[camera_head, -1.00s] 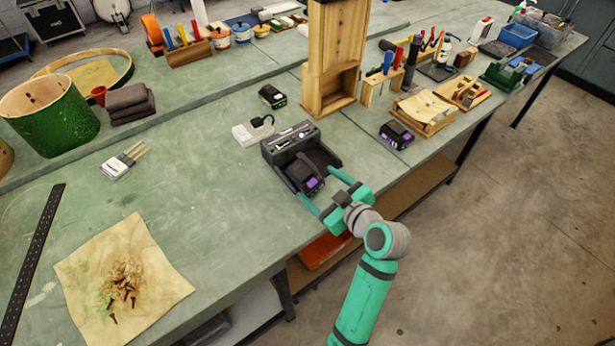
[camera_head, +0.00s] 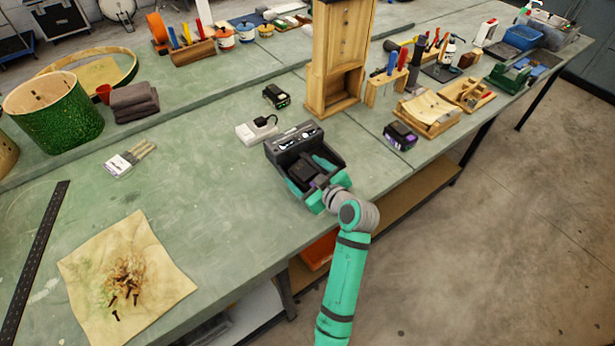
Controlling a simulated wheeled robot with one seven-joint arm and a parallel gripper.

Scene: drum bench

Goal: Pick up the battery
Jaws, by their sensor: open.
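A black battery with a purple patch (camera_head: 303,168) sits in the dark charger (camera_head: 290,139) near the bench's front edge. Another black and purple battery (camera_head: 400,136) lies on the bench to the right. A black battery with a green mark (camera_head: 276,97) lies behind the charger.
A white power block (camera_head: 252,134) with a black plug stands just behind the charger. A tall wooden cabinet (camera_head: 335,60) rises behind and to the right. A wooden tray (camera_head: 428,118) stands farther right.

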